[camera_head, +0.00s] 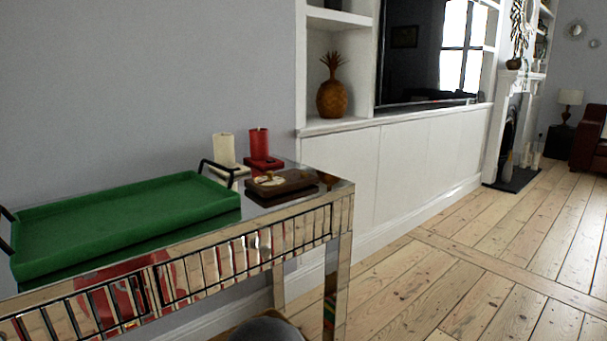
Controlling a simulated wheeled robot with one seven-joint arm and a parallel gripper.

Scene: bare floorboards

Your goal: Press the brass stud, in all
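A dark brown wooden block (292,184) lies near the right end of the mirrored console table (340,192). A pale, gold-toned round piece (268,181) sits on its top at the left. A small brownish knob-like thing (326,180) shows at the block's right end. Both are too small for me to tell which is the brass stud. My gripper is not in view, and nothing is seen touching the block.
A green tray (120,225) with black handles covers the table's left part. A cream candle (224,150) and a red candle (259,144) stand behind the block. A grey rounded shape (266,331) is at the bottom edge. Floorboards (440,290) at right are clear.

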